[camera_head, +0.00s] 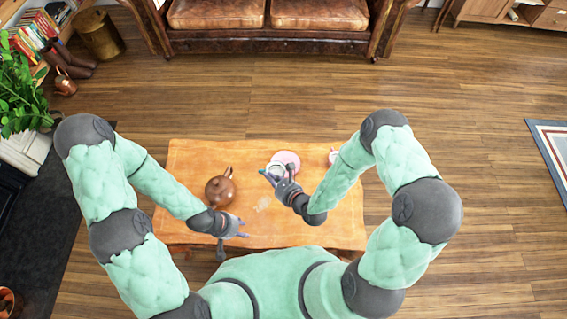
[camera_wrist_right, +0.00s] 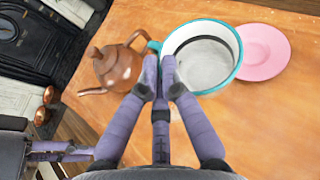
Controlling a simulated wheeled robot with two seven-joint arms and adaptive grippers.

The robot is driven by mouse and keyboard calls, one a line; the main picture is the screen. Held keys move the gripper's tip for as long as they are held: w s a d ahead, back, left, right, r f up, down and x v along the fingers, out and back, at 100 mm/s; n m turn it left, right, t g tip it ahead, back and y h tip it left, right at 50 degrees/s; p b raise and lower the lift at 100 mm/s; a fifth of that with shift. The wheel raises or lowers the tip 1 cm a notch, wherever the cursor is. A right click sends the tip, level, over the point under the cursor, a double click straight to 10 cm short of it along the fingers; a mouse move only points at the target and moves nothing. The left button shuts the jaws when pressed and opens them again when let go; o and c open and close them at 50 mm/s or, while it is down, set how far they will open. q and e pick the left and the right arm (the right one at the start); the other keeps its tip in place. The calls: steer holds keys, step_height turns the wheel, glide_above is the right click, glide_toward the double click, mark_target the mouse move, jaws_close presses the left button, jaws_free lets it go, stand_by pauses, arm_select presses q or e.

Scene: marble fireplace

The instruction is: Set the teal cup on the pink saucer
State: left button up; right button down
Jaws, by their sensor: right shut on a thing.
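The teal cup (camera_wrist_right: 202,57) has a teal rim and a pale inside, with its open mouth toward the wrist camera. My right gripper (camera_wrist_right: 160,72) is shut on the cup's handle side; the fingertips hide most of the handle. The pink saucer (camera_wrist_right: 265,52) lies on the table just right of the cup in the right wrist view. In the head view the cup (camera_head: 277,169) overlaps the near left edge of the saucer (camera_head: 289,157). I cannot tell how high the cup is above the table. My left gripper (camera_head: 244,228) is empty, fingers apart, over the table's near left part.
A brown teapot (camera_head: 220,190) stands on the left part of the wooden table (camera_head: 190,155). A small pale, see-through item (camera_head: 263,204) lies near the middle. Another small pale pinkish item (camera_head: 333,157) is at the right, partly hidden by my right arm.

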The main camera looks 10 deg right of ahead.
mark_target(280, 166)
steer(key=w+d+f+b, duration=0.1)
steer(key=w, duration=0.1)
steer(key=w+d+f+b, duration=0.1)
steer(key=w, duration=0.1)
steer(key=w+d+f+b, duration=0.1)
steer(key=w, duration=0.2)
steer(key=shift+d+f, duration=0.25)
steer(key=shift+f, duration=0.1)
arm_select(q)
step_height(280, 166, down, 7)
steer(key=b, duration=0.3)
steer(key=shift+r, duration=0.2)
steer(key=shift+f, duration=0.2)
arm_select(e)
steer(key=w+f, duration=0.1)
steer(key=w+d+f, duration=0.1)
steer(key=f, duration=0.1)
steer(key=w+d+f, duration=0.1)
steer(key=w+f, duration=0.1)
steer(key=shift+f, duration=0.25)
arm_select(q)
steer(key=shift+f+b, duration=0.8)
steer(key=shift+b, duration=0.25)
arm_select(e)
step_height(280, 166, down, 3)
steer(key=shift+w+f, duration=0.15)
arm_select(q)
steer(key=shift+r, duration=0.1)
